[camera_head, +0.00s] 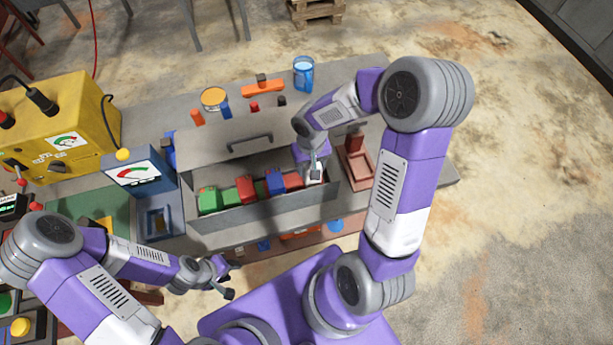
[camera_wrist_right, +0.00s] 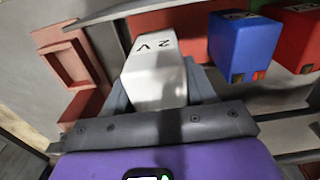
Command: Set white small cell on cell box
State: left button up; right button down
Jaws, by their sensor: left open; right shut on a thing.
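The white small cell (camera_wrist_right: 155,68), marked "2 V", is between the fingers of my right gripper (camera_wrist_right: 160,90) in the right wrist view. That gripper is shut on it. In the head view my right gripper (camera_head: 314,172) is at the right end of a long grey box (camera_head: 265,213) holding red, green and blue cells. Whether the white cell touches the box floor is hidden. I cannot tell for certain which container is the cell box. My left gripper (camera_head: 224,276) is open and empty, low in front of the bench.
A reddish tray (camera_head: 357,178) with a raised frame stands right of the grey box. A blue cell (camera_wrist_right: 240,45) and a red cell (camera_wrist_right: 298,38) are close beside the white one. A yellow meter box (camera_head: 60,125) and a blue gauge (camera_head: 135,175) stand at the left.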

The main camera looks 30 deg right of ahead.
jog(key=shift+f+b, duration=0.4)
jog(key=shift+f, duration=2.15)
jog(key=shift+f, duration=0.2)
jog(key=shift+c, duration=1.9)
grip_release()
jog(key=shift+r, duration=0.1)
jog(key=shift+r, duration=0.3)
notch_tip(320, 180, up, 12)
jog(key=shift+f+p, duration=0.2)
jog(key=shift+p, duration=0.9)
